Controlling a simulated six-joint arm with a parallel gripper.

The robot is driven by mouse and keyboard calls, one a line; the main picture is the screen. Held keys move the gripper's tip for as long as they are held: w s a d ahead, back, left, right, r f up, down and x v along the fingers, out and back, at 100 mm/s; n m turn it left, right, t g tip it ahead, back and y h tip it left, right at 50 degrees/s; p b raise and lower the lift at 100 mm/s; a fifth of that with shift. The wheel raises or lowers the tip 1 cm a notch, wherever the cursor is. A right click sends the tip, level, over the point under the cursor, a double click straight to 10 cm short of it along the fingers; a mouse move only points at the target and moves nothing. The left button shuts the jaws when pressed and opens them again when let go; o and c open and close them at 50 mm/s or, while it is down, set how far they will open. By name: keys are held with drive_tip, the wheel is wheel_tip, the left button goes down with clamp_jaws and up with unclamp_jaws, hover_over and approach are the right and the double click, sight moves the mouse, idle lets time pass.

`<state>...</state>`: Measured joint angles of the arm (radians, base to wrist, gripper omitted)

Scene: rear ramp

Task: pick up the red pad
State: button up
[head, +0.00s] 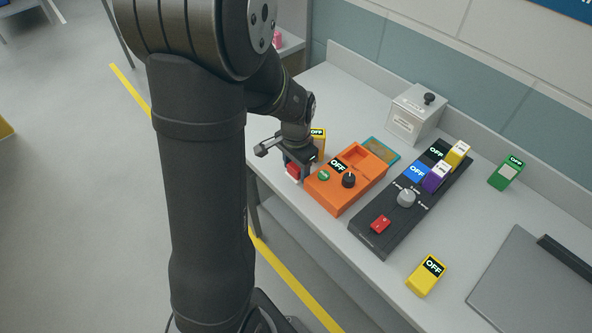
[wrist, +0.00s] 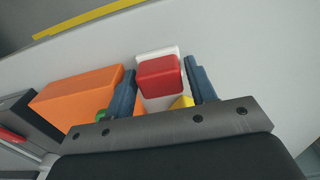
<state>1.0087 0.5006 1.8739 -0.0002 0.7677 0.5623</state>
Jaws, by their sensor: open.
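The red pad (head: 292,171) is a small red block on a white base near the left edge of the table in the head view. In the wrist view the red pad (wrist: 160,77) sits between my two blue-grey fingers, with the white base (wrist: 158,52) showing around it. My gripper (wrist: 161,68) is open, with one finger on each side of the pad and a visible gap to the right finger. In the head view my gripper (head: 297,160) is low over the pad and hides part of it.
An orange box (head: 338,196) with a black knob stands close to the right of the pad. A yellow block (head: 319,144) stands just behind my gripper. A dark control panel (head: 378,236), a grey box (head: 414,114) and another yellow block (head: 426,277) are farther right.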

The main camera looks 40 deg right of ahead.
drive_tip(key=c, duration=0.6)
drive_tip(key=shift+r, duration=0.1)
drive_tip(key=shift+r, duration=0.45)
drive_tip(key=r, duration=0.3)
drive_tip(key=shift+s+r, duration=0.2)
drive_tip(key=shift+r, duration=0.05)
drive_tip(key=s+r, duration=0.2)
drive_tip(key=s, duration=0.1)
drive_tip(key=s+r, duration=0.2)
drive_tip(key=s, duration=0.2)
drive_tip(key=s+r, duration=0.2)
drive_tip(key=s, duration=0.2)
drive_tip(key=shift+s+d+r, duration=0.15)
drive_tip(key=shift+d+r, duration=0.1)
drive_tip(key=shift+d, duration=0.1)
